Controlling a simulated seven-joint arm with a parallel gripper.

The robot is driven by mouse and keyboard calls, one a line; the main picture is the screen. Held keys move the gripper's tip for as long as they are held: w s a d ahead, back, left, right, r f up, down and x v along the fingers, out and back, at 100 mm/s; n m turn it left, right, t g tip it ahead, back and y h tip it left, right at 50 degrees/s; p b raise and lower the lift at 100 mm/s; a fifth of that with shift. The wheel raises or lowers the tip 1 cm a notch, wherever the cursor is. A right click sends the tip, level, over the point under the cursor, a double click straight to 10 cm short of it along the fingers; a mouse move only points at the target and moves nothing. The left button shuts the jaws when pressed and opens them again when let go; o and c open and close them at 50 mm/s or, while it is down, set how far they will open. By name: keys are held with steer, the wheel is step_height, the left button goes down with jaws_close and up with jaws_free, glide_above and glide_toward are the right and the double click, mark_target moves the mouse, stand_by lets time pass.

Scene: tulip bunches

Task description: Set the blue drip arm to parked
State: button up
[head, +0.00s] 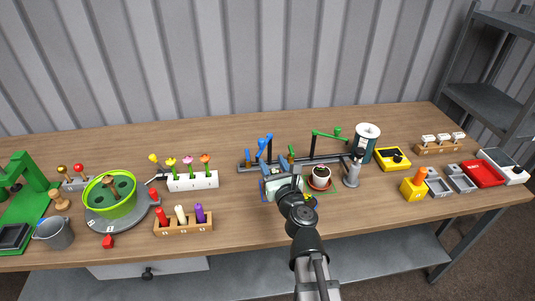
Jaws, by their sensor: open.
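The blue drip arm (264,142) is on the left part of a dark rail (251,167) near the middle of the table. It rises from a blue post and has a raised blue head. Its exact setting is too small to read. My gripper (285,171) is in front of the rail, right of and nearer than the blue arm, and apart from it. It is open, with nothing visible held. My own arm hides part of the table in front of the rail and the pale thing below the gripper.
A green drip arm (325,134) stands on the rail's right part. A potted plant (320,178) and a grey cylinder (352,174) stand right of my gripper. A white flower rack (193,182) and a wooden peg block (184,225) are left. Bare table lies behind the rail.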

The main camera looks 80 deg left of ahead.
steer(key=shift+w+d, duration=0.25)
steer(key=shift+d, duration=0.95)
steer(key=shift+c, duration=0.2)
